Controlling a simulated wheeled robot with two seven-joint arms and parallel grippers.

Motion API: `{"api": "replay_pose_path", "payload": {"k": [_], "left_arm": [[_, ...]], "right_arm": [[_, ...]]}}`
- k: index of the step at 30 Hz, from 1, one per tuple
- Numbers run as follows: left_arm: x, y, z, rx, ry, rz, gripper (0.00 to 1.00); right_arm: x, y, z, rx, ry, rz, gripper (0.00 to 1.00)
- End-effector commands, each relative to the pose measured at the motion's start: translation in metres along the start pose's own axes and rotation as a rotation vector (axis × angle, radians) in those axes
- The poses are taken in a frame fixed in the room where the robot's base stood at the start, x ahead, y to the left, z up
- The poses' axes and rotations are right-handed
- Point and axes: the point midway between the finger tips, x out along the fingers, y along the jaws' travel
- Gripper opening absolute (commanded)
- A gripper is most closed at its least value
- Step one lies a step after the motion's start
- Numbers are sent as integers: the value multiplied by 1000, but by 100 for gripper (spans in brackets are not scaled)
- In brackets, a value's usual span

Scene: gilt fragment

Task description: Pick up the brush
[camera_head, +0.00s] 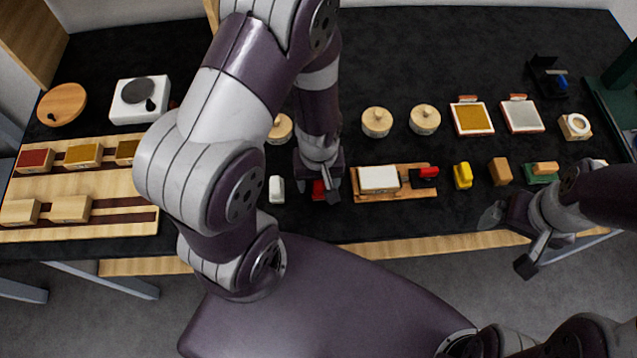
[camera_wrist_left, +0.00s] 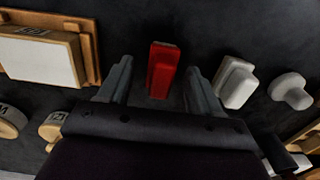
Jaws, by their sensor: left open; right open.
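My left gripper (camera_head: 319,184) is open and pointed down over a small red block-like piece (camera_head: 318,190) near the front of the black table. In the left wrist view the red piece (camera_wrist_left: 161,68) stands between the two spread fingers (camera_wrist_left: 157,88), with gaps on both sides. I cannot tell for certain which piece is the brush; this red one has no clear bristles in sight. My right gripper (camera_head: 508,240) is open and empty by the table's front edge at the right.
A white piece (camera_head: 276,188) stands just left of the red one. On the right is a wooden board (camera_head: 402,190) with a white block (camera_head: 379,179). Further right are a yellow piece (camera_head: 463,175), a brown block (camera_head: 500,171) and a green piece (camera_head: 541,179).

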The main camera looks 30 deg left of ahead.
Motion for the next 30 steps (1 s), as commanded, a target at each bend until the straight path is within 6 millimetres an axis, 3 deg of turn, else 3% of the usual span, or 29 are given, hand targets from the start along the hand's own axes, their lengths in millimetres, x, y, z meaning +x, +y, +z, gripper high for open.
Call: {"api": "replay_pose_path", "payload": {"k": [7, 12, 13, 23, 30], "left_arm": [[4, 0, 0, 0, 0, 0, 64], [4, 0, 0, 0, 0, 0, 8], [4, 0, 0, 0, 0, 0, 4], [1, 0, 0, 0, 2, 1, 3], [-31, 1, -2, 0, 5, 4, 3]], "right_arm": [[0, 0, 0, 0, 0, 0, 91], [0, 0, 0, 0, 0, 0, 91], [0, 0, 0, 0, 0, 0, 91], [0, 0, 0, 0, 0, 0, 91], [-2, 0, 0, 0, 0, 0, 91]]}}
